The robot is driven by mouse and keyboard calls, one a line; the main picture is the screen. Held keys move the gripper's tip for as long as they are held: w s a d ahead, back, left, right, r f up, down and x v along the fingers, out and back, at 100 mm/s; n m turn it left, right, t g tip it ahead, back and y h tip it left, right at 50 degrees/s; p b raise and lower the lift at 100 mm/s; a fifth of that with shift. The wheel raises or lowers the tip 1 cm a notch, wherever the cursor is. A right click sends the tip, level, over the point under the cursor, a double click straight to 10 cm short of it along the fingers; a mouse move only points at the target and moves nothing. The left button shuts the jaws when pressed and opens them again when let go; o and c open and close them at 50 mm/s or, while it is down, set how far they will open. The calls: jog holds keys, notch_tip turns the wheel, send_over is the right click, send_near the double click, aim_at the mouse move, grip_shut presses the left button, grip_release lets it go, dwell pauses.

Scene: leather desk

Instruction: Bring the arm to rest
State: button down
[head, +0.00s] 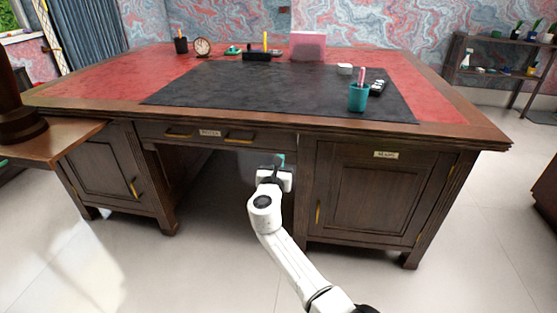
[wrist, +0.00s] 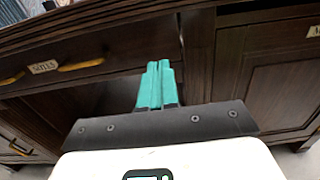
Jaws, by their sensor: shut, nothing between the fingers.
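My white arm reaches up from the bottom of the head view. My gripper (head: 279,160) is in front of the desk (head: 330,128), below the level of its top and near the opening between drawer and right cabinet. In the wrist view my gripper (wrist: 158,70) shows its two teal fingers side by side, shut and empty. The fingers point towards the desk front. I cannot tell the exact gap between fingertips and wood.
The desk front has a labelled drawer (head: 210,133) and a cabinet door (head: 373,195). On top stand a teal cup (head: 357,97), a clock (head: 202,46) and a black pen cup (head: 181,45). A side table (head: 55,140) stands left. The floor in front is clear.

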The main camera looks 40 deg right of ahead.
jog(key=shift+s+a, duration=0.35)
jog(key=shift+a, duration=0.15)
jog(key=s+a+f+m+g+y, duration=0.25)
jog(key=s+f+m, duration=0.35)
jog(key=s+m, duration=0.3)
jog(key=s+a+f+m+g+y, duration=0.2)
jog(key=s+a+f+m+g, duration=0.15)
jog(key=s+f+m, duration=0.6)
jog(key=s+a+f+m+g+y, duration=0.15)
jog(key=s+a+m+y, duration=0.3)
jog(key=s+a, duration=0.5)
jog(key=s+a+m+g+y, duration=0.25)
jog(key=s+a+y, duration=0.3)
jog(key=s, duration=0.75)
notch_tip(320, 180, up, 23)
jog(key=p, duration=2.2)
jog(key=shift+a+f, duration=0.2)
jog(key=shift+a, duration=0.15)
jog(key=shift+s, duration=0.1)
